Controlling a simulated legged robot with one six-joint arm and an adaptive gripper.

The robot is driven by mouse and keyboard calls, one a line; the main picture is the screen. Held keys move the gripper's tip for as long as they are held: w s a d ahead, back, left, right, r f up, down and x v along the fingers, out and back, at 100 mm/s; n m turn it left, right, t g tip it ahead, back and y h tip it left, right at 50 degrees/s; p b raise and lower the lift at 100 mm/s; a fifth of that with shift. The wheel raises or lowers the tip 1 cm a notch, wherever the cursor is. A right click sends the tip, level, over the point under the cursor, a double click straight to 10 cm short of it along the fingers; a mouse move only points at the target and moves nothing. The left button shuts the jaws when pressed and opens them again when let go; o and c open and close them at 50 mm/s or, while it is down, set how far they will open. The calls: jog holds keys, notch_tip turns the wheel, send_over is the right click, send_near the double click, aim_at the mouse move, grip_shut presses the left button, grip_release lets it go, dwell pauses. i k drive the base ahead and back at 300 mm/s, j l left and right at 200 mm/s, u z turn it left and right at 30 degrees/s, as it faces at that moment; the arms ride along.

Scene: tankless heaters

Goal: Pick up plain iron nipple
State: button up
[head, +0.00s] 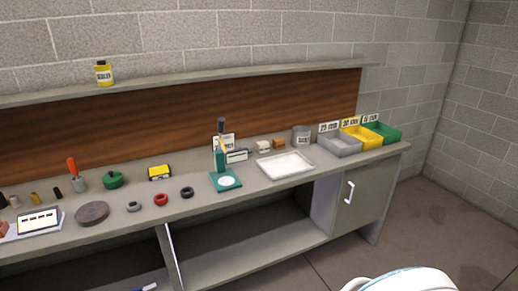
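Several small upright fittings stand at the far left of the workbench in the head view. One is a dark, nearly black cylinder (57,192), one is a brass-coloured piece (35,198), and one is a greyish piece (14,201). The dark or the greyish one could be the plain iron nipple; they are too small to tell which. Each stands apart on the bench top. My gripper is not in view.
The workbench (250,197) carries a dark round disc (92,213), a green pot (113,180), rings, a green stand (225,181), a white tray (286,165) and grey, yellow and green bins (340,146). A shelf runs above.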

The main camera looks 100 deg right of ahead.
aim_at(56, 190)
jog(key=z, duration=3)
jog(key=i+j+u, duration=0.15)
jog(key=j+u, duration=0.2)
jog(key=j, duration=0.15)
jog(key=i+j+u, duration=0.25)
jog(key=j+u, duration=0.15)
jog(key=i+j+u, duration=0.35)
jog(key=k+j, duration=0.05)
jog(key=j, duration=0.05)
